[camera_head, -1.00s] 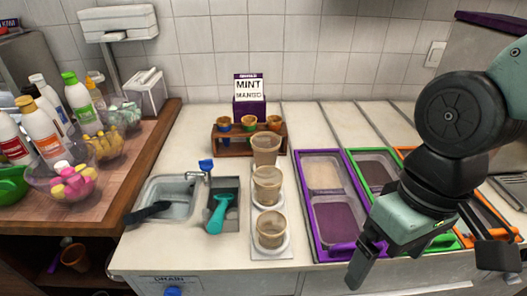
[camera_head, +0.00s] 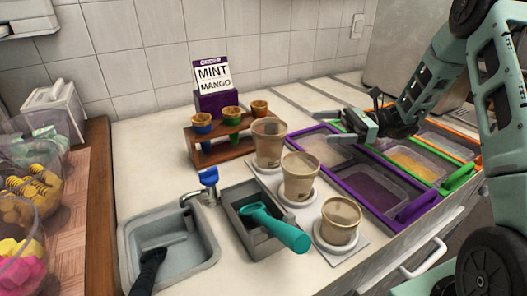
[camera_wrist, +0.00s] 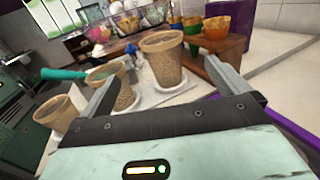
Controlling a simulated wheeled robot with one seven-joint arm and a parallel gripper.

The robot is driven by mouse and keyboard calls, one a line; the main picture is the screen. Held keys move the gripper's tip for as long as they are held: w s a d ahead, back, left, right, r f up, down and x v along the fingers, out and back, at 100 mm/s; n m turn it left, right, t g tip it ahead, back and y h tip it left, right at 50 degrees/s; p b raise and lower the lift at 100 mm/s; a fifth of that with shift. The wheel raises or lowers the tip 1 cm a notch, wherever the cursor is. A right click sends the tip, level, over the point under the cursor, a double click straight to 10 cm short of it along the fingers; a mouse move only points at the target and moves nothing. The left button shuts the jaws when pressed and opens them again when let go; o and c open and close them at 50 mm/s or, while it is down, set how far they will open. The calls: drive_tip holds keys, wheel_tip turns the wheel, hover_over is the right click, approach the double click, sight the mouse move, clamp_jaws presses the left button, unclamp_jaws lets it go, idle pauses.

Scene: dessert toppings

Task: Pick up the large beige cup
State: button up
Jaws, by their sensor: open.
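Three beige cups stand in a row on white round bases. The large beige cup (camera_head: 268,143) is the rearmost and tallest, upright in front of the cone rack. The middle cup (camera_head: 299,176) and the smallest, front cup (camera_head: 340,220) stand nearer me. My gripper (camera_head: 321,126) is to the right of the large cup, apart from it, with its fingers pointing at it. In the wrist view the large cup (camera_wrist: 163,60) shows between the two spread fingers, beyond their tips. The gripper is open and empty.
The wooden rack (camera_head: 222,147) with several cones is close behind the large cup. The purple-framed topping bin (camera_head: 372,190) lies below and beside my gripper. A sink (camera_head: 170,245) and a grey tray (camera_head: 243,225) with a teal scoop (camera_head: 275,228) are at left.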

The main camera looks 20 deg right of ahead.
drive_tip(key=p, duration=0.1)
approach(253, 129)
drive_tip(key=s, duration=0.1)
drive_tip(key=shift+r+p+x, duration=0.2)
drive_tip(key=shift+p+x, duration=0.15)
drive_tip(key=shift+x, duration=1.2)
drive_tip(key=shift+r+p+x, duration=0.15)
drive_tip(key=shift+p+x, duration=0.15)
drive_tip(key=shift+x, duration=1.3)
drive_tip(key=shift+s, duration=0.1)
drive_tip(key=c, duration=1.2)
